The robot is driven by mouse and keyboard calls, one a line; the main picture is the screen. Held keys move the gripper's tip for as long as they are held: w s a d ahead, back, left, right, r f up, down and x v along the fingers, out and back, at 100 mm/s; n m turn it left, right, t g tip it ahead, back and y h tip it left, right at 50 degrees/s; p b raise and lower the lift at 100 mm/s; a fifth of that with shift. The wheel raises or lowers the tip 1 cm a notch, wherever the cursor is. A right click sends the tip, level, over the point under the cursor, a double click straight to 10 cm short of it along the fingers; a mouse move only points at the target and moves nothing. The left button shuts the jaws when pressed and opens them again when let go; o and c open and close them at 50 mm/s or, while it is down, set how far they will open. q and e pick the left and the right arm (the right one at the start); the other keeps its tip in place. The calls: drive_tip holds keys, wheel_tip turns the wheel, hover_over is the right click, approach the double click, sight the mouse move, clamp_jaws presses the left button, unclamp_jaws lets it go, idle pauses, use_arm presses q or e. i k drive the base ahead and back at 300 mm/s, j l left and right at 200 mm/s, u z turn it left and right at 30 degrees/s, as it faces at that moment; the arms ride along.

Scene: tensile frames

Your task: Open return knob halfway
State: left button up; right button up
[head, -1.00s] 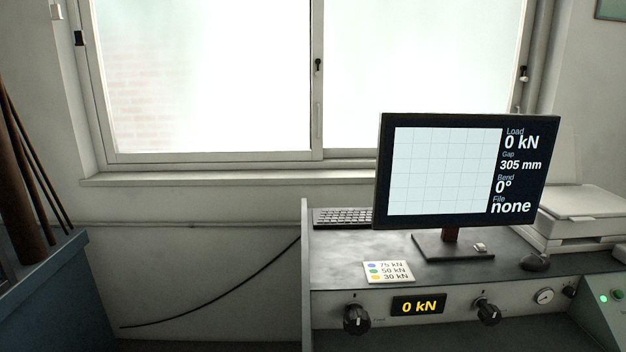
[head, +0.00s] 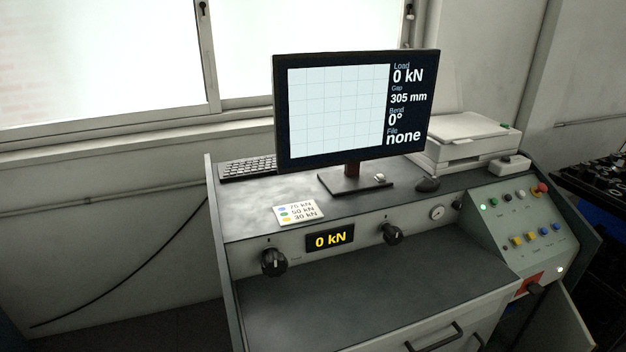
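Two black knobs sit on the front panel of the console. The left knob (head: 274,262) is left of the yellow "0 kN" display (head: 330,240); the right knob (head: 393,234) is right of it. Their labels are too small to read, so I cannot tell which is the return knob. The monitor (head: 352,108) reads load 0 kN, gap 305 mm, bend 0°, file none. Neither of my grippers is in view.
The console top (head: 250,215) holds a keyboard (head: 247,168), a card with kN values (head: 298,212), a mouse (head: 428,184) and a printer (head: 468,142). A sloped button panel (head: 520,225) with a red button (head: 541,188) is at right. The lower ledge (head: 370,295) is clear.

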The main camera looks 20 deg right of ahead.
sight(393, 236)
drive_tip(key=l, duration=1.9)
drive_tip(key=i+u, duration=0.05)
drive_tip(key=i, duration=0.05)
